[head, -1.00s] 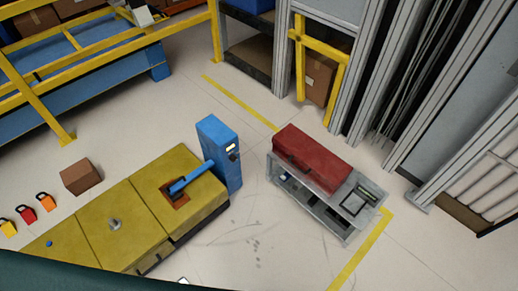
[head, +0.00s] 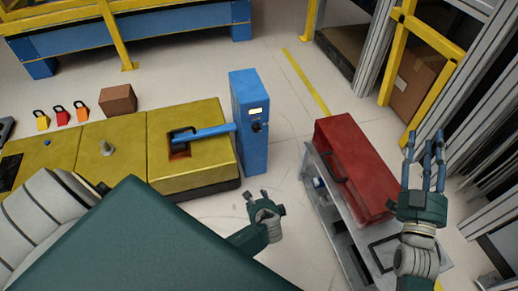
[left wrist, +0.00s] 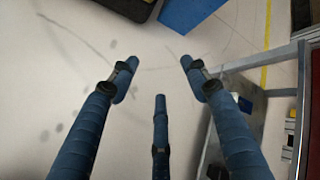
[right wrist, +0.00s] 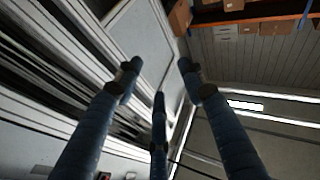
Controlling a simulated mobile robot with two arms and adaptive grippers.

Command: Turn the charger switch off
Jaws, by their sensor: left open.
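The blue charger (head: 249,125) stands upright beside the yellow dashboard module (head: 190,115). A small lit display (head: 255,111) and a dark round switch (head: 257,127) are on its front face; the switch's setting is too small to tell. A blue connector arm (head: 203,134) runs from the charger to a square socket on the module. My left gripper (head: 264,205) is open and empty, below and in front of the charger, apart from it. The charger's blue base (left wrist: 190,12) shows at the top of the left wrist view. My right gripper (head: 425,160) is open and empty at the far right.
A red toolbox (head: 358,165) sits on a grey metal cart (head: 335,225) to the right. Yellow railings (head: 425,40) and grey frames stand behind. Padlocks (head: 61,114) and a brown box (head: 117,99) lie beyond the module. The floor between charger and cart is clear.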

